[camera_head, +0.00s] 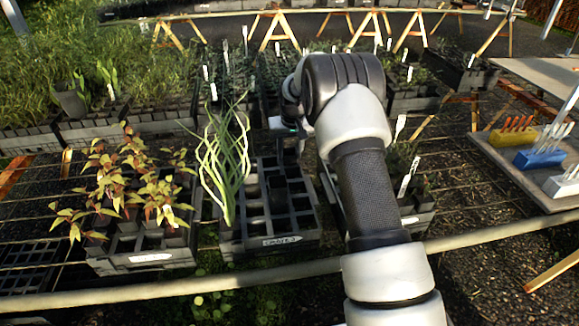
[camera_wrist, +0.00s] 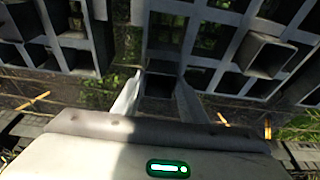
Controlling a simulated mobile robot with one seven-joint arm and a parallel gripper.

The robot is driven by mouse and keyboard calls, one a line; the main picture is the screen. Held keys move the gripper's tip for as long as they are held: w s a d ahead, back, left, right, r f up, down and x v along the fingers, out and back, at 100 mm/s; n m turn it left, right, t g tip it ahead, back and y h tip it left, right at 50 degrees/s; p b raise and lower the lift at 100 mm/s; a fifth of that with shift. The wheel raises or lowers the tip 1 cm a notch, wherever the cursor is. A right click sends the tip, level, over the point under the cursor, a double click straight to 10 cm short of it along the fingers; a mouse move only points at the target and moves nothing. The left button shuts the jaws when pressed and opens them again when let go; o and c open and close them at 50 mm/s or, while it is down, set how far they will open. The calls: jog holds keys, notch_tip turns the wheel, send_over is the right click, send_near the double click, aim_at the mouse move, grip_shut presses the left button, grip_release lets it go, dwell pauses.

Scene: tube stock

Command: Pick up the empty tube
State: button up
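A dark, hollow square tube (camera_wrist: 160,84) shows between the fingers of my gripper (camera_wrist: 159,92) in the wrist view. One finger is on each side, close to its walls; I cannot tell whether they press on it. In the head view my gripper (camera_head: 287,150) points down over the labelled tray (camera_head: 283,241), and a dark tube (camera_head: 278,188) stands in the tray below it. The fingertips are dark and hard to make out there. Another hollow tube (camera_wrist: 264,54) sits to the right in the wrist view.
A tall green plant (camera_head: 226,165) grows at the tray's left. A tray of reddish-leaved seedlings (camera_head: 130,190) stands further left. Another planted tray (camera_head: 408,222) is at the right, partly behind my arm. A side table (camera_head: 535,185) holds coloured label blocks. A rail (camera_head: 170,295) crosses the front.

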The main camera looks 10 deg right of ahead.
jog(key=c, duration=0.5)
jog(key=shift+r, duration=0.1)
